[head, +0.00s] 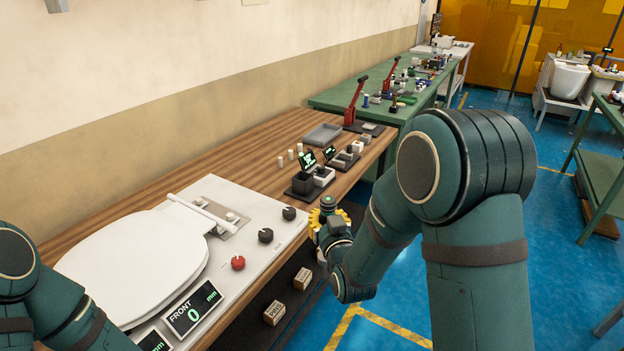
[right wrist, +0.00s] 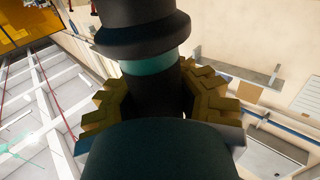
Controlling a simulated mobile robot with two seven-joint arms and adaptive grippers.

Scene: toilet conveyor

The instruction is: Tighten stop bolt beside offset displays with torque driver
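My right gripper (head: 327,217) has yellow fingers and is beside the front edge of the wooden bench, right of the white fixture. Its ridged fingers (right wrist: 160,98) are closed around a dark cylindrical tool with a teal band, which looks like the torque driver (right wrist: 145,62). The tool's dark top (head: 328,203) also shows in the head view. The offset displays (head: 193,307) sit at the fixture's front; one reads FRONT 0 mm. Beside them are a red knob (head: 238,263) and two black knobs (head: 266,235). I cannot tell which part is the stop bolt. My left gripper is out of view.
A white toilet seat (head: 137,262) lies on the fixture plate. Small dark holders (head: 308,184) and a grey tray (head: 322,134) stand farther back on the wooden bench (head: 262,150). Small boxes (head: 302,279) sit on a lower shelf. Blue floor (head: 400,310) lies open to the right.

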